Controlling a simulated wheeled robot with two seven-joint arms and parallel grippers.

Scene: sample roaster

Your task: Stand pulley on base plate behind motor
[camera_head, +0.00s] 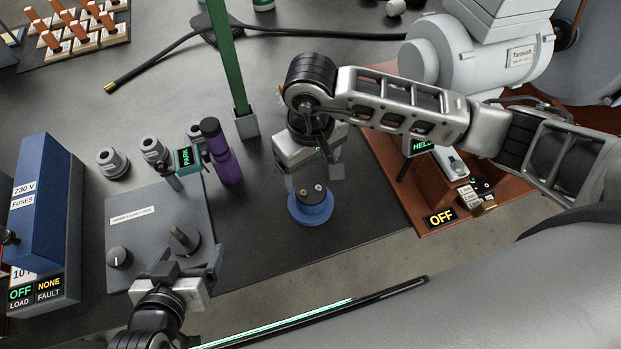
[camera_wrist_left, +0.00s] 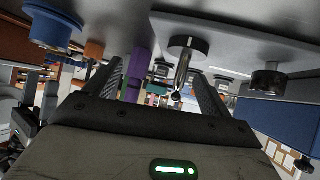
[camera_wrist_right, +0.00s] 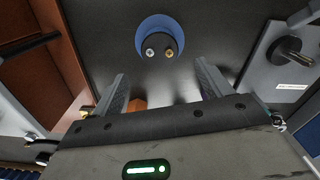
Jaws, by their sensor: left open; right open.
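A blue round flanged piece (camera_head: 312,212), which looks like the pulley, stands on the dark table, with two small studs on its dark top. It shows in the right wrist view (camera_wrist_right: 146,27), ahead of my right fingertips, and in the left wrist view (camera_wrist_left: 55,30). The light grey motor (camera_head: 475,62) sits on the rust-brown base plate (camera_head: 395,178) at the right. My right gripper (camera_head: 312,170) is open and empty, close above the blue piece. My right arm hides part of the plate and motor. My left gripper (camera_head: 190,262) is open near a lever (camera_head: 184,238) on the grey control panel.
The control panel (camera_head: 150,215) and a blue fuse box (camera_head: 45,200) stand at the left. A purple cylinder (camera_head: 222,155) and a green post (camera_head: 230,65) stand left of my right gripper. An OFF sign (camera_head: 440,217) is at the plate's front. Table is clear around the blue piece.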

